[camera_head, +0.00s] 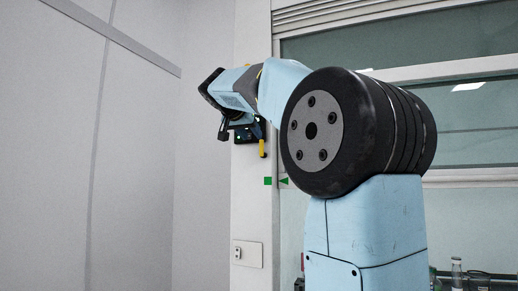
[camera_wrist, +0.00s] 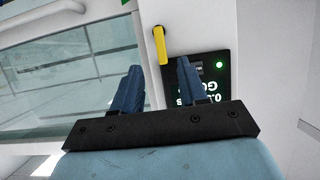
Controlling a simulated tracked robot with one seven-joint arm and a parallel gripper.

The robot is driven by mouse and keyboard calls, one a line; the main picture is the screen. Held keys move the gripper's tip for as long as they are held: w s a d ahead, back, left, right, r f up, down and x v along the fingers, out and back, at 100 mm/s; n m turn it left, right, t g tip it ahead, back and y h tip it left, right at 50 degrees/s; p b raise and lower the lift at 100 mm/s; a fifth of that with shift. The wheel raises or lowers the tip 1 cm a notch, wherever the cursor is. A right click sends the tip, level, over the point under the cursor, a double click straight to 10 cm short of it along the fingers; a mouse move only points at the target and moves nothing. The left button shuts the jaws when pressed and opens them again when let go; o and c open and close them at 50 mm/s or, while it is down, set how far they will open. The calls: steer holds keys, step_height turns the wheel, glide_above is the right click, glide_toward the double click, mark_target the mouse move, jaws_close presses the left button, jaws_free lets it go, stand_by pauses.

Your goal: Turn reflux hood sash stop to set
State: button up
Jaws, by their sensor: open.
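The sash stop appears as a yellow lever (camera_head: 262,147) on the pale hood post in the head view, beside a small black panel with lights. In the wrist view the yellow lever (camera_wrist: 161,46) has a round pivot at its upper end in the picture, and its free end points down toward my fingers. My gripper (camera_wrist: 159,66) is open, with one blue finger on each side of the lever's free end in the picture. I cannot tell whether the fingers touch it. In the head view my gripper (camera_head: 240,129) is close to the panel, partly covering it.
A green square (camera_head: 268,181) and triangle mark the post and sash edge below. A socket plate (camera_head: 247,254) is lower. The glass sash (camera_head: 470,145) is at right; the left wall is bare.

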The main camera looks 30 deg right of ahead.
mark_target(261, 148)
steer(key=x, duration=0.9)
steer(key=shift+w+d+f, duration=0.1)
steer(key=shift+f, duration=0.05)
jaws_close()
steer(key=shift+a, duration=0.2)
